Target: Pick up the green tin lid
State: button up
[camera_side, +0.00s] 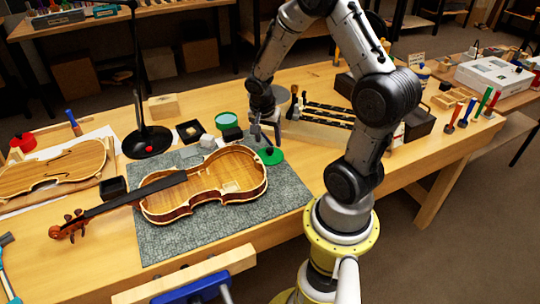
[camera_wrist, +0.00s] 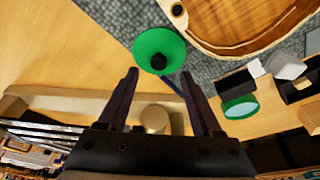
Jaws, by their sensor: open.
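The green tin lid (camera_side: 271,157) is a flat green disc with a dark knob, at the right edge of the grey mat beside the violin body. In the wrist view the lid (camera_wrist: 153,42) lies just beyond the fingertips, its knob roughly in line with the gap between them. My gripper (camera_side: 267,133) is above the lid, pointing down, its fingers apart with nothing between them. Both fingers of my gripper (camera_wrist: 159,74) show in the wrist view. A green tin (camera_side: 226,121) with a pale inside stands behind the mat; it also shows in the wrist view (camera_wrist: 240,107).
The open violin body (camera_side: 215,185) lies on the grey mat (camera_side: 180,240), close to the lid. Small dark and grey blocks (camera_side: 208,141) stand near the tin. A black lamp base (camera_side: 147,142) is at the left. A pale wooden rack (camera_side: 320,133) stands right of the gripper.

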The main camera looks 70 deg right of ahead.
aim_at(270, 148)
jog(key=x, duration=0.4)
jog(key=shift+s+f, duration=0.1)
jog(key=shift+f, duration=0.15)
grip_shut()
